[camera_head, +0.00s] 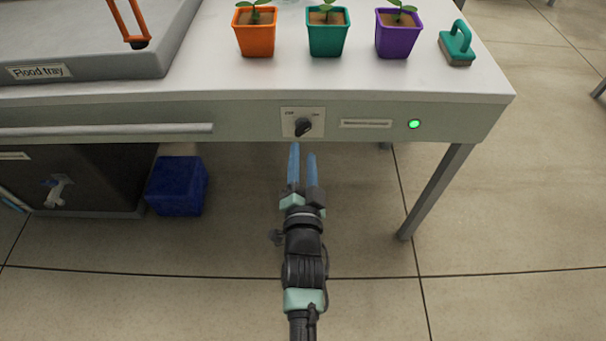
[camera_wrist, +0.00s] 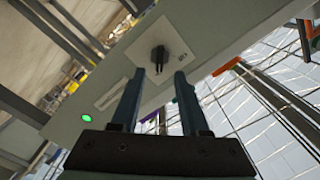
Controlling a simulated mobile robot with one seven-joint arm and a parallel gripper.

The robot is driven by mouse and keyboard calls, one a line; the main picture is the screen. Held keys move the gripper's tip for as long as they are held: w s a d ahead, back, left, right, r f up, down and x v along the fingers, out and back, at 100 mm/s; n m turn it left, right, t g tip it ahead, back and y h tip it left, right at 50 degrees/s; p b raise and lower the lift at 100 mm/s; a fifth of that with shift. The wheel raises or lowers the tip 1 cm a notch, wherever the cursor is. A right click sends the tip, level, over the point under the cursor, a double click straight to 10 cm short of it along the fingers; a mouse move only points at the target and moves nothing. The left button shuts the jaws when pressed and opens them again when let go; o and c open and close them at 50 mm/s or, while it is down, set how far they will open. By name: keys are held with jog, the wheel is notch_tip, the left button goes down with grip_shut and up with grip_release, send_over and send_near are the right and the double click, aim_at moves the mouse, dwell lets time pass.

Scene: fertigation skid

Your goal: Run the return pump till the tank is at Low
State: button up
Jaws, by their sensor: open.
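A black rotary knob (camera_head: 303,127) sits on a pale switch plate (camera_head: 290,113) on the table's front panel. The knob also shows in the wrist view (camera_wrist: 159,56), ahead of and between my fingers. A green lamp (camera_head: 414,124) is lit to the right of the knob, beside a label strip (camera_head: 366,123). My gripper (camera_head: 302,154) is open and empty, just short of the knob, its blue fingers apart and pointing at it. A dark tank (camera_head: 95,180) stands under the table at left with a tap (camera_head: 57,190) on its front. I cannot see the tank's level.
The flood tray (camera_head: 90,68) is on the tabletop at left. Orange (camera_head: 257,42), teal (camera_head: 327,43) and purple (camera_head: 397,42) pots and a teal brush (camera_head: 457,44) stand on top. A rail (camera_head: 110,131) runs left of the knob. A blue bin (camera_head: 177,186) stands below.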

jog(key=s+p, duration=0.3)
jog(key=s, duration=0.4)
dwell(0.4)
jog(key=w+a+r+n+t+y, duration=0.1)
jog(key=w+r+n+t, duration=0.15)
jog(key=r, duration=1.25)
jog(key=w+a+r+n+t, duration=0.15)
jog(key=w+r, duration=0.25)
jog(key=r, duration=1.1)
jog(key=s+d+r+n+t, duration=0.1)
jog(key=s+r+n+t, duration=0.1)
jog(key=s+r, duration=0.6)
jog(key=s+d+r+n+t+h, duration=0.15)
jog(key=s+r, duration=0.25)
jog(key=r, duration=0.8)
jog(key=s+r+n+t+y, duration=0.1)
jog(key=s+r+n+t, duration=0.1)
jog(key=s+r, duration=0.6)
jog(key=w+r+p, duration=0.2)
jog(key=r+p, duration=1)
jog(key=r, duration=0.1)
jog(key=w+r+p, duration=0.1)
jog(key=r+p, duration=1.2)
jog(key=shift+w+r, duration=0.25)
jog(key=shift+w, duration=0.1)
